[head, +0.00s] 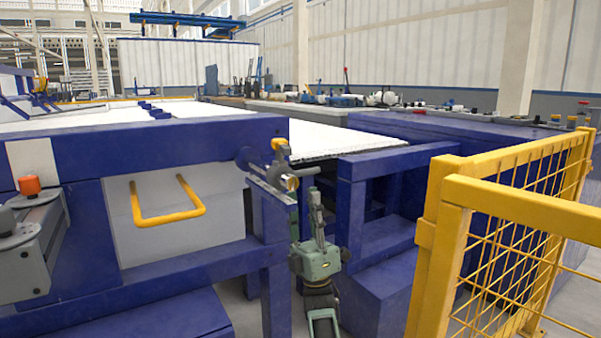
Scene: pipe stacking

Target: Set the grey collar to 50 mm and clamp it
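A grey metal collar (278,172) sits on a short rod at the right front corner of the blue machine frame. A yellow knob (280,145) stands on top of it, and a brass-coloured rod end (292,183) faces me. The scale or setting is too small to read. My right gripper (304,198) is just below and slightly right of the collar, pointing up, with its fingers apart and nothing visible between them. Whether a finger touches the collar or rod end, I cannot tell. My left gripper is not in view.
The blue machine frame (190,139) with a yellow handle (168,219) fills the left. An orange knob (30,186) is at far left. A yellow mesh fence (510,205) stands close on the right. Blue posts and a bench (385,165) lie behind the gripper.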

